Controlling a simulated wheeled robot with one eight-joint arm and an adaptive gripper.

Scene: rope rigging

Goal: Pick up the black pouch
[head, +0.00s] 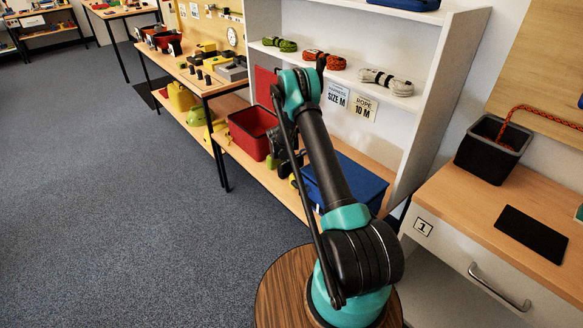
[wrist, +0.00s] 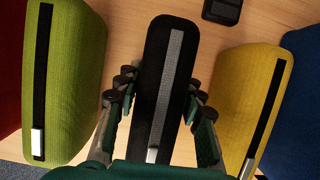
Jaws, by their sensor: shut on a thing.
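The black pouch (wrist: 170,58) stands out in the middle of the wrist view, long and narrow with a grey zip strip down its centre. My gripper (wrist: 160,82) has its fingers on both sides of it and is shut on it. In the head view my gripper (head: 284,152) is low at the bench, partly behind my own arm, and the pouch cannot be made out there. Whether the pouch is clear of the wooden surface cannot be told.
A green pouch (wrist: 68,75) lies close on the left and a yellow pouch (wrist: 243,95) close on the right. A blue item (wrist: 298,100) is farther right. A small black object (wrist: 222,10) is ahead. A red bin (head: 250,132) and blue bin (head: 350,185) flank my gripper.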

